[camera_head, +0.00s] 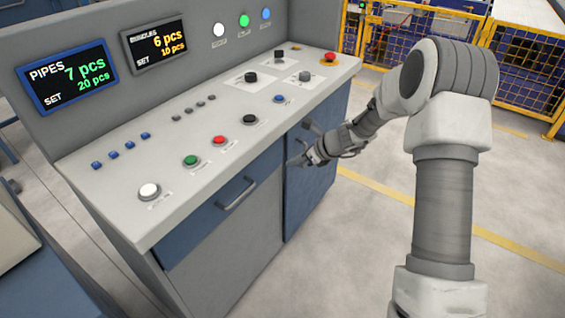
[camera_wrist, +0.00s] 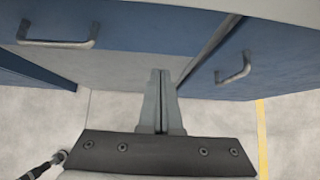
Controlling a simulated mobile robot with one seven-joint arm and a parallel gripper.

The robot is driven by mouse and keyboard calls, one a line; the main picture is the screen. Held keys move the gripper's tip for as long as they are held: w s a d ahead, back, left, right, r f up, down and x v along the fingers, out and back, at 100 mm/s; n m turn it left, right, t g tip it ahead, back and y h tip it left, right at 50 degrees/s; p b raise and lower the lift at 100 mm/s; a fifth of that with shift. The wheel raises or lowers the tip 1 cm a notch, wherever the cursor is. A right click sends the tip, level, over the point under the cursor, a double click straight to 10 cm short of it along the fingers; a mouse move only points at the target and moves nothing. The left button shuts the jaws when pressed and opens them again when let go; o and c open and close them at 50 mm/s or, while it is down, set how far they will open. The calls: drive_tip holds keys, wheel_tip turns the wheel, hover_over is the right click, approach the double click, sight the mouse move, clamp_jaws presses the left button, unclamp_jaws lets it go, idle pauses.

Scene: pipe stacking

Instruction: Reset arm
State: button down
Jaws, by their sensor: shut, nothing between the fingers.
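My gripper (camera_head: 294,162) is in front of the control console (camera_head: 107,181), below the edge of its sloped top, near the gap between the drawer and the blue door. In the wrist view my gripper (camera_wrist: 159,76) has its two fingers together with nothing between them, pointing at the console's front. My arm reaches in from the right in the head view.
The console top carries a white button (camera_head: 149,190), a green button (camera_head: 191,161), a red button (camera_head: 219,140) and a red emergency stop (camera_head: 329,58). Drawer handle (camera_head: 238,194) sticks out in front. Yellow fencing (camera_head: 406,39) stands behind; open floor (camera_head: 330,250) lies to the right.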

drive_tip(key=s+d+r+n+g+h+p, duration=0.1)
drive_tip(key=s+r+n+p, duration=0.2)
drive_tip(key=s+r+n, duration=0.65)
drive_tip(key=s+d+r+n+h+p, duration=0.1)
drive_tip(key=s+r+n+p, duration=0.2)
drive_tip(key=s+r, duration=0.75)
drive_tip(key=s+d+r+n+h+p, duration=0.2)
drive_tip(key=s+d+r+n, duration=0.1)
drive_tip(key=s+r+n, duration=0.3)
drive_tip(key=s+d+r+n+t+h+p, duration=0.1)
drive_tip(key=s+d+r+n+h+p, duration=0.2)
drive_tip(key=s+r+n, duration=0.3)
drive_tip(key=s+d+r, duration=0.1)
drive_tip(key=s+r, duration=0.2)
drive_tip(key=s, duration=0.1)
drive_tip(key=shift+s+d+r+n, duration=0.15)
drive_tip(key=shift+s+d+n, duration=0.15)
drive_tip(key=shift+s+n, duration=0.1)
